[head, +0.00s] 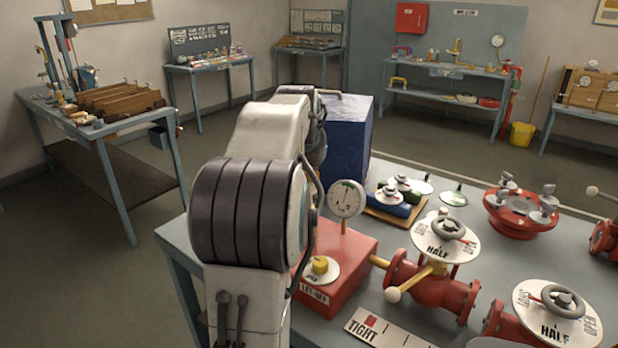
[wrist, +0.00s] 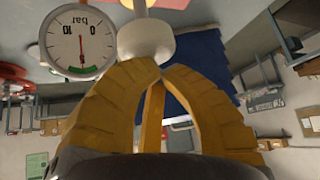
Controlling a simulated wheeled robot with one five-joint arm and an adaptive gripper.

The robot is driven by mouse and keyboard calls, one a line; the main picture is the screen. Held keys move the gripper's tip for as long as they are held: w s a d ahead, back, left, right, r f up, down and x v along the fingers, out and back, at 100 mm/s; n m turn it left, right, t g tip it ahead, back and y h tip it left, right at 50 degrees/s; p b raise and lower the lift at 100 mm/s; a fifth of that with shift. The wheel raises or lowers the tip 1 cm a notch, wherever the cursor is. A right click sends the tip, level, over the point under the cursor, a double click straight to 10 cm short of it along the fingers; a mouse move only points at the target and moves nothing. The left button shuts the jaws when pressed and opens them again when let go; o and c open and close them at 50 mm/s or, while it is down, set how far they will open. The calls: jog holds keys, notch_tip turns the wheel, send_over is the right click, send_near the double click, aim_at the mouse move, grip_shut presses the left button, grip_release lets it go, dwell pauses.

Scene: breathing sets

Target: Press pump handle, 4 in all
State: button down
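A white rounded knob (wrist: 147,40), which looks like the end of the pump handle, shows in the wrist view right at my fingertips. A yellow bar shows between the fingers. The dial gauge (wrist: 78,42) is beside the knob, its needle near the green band. In the head view the gauge (head: 346,198) stands on the red pump box (head: 345,270); my arm hides the gripper and the knob.
A round yellow knob (head: 320,265) sits on the red box. Red valves with grey wheels (head: 447,229) stand to the right. A dark blue box (head: 348,138) stands behind my arm. Several bottles or fittings lie on a wooden board (head: 383,213).

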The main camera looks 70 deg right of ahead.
jog(key=shift+f+b, duration=1.2)
jog(key=shift+f, duration=0.3)
dwell(1.1)
jog(key=shift+r, duration=0.1)
jog(key=shift+r+p, duration=2.45)
jog(key=shift+r, duration=0.2)
jog(key=shift+r+p, duration=2.25)
jog(key=shift+r, duration=0.25)
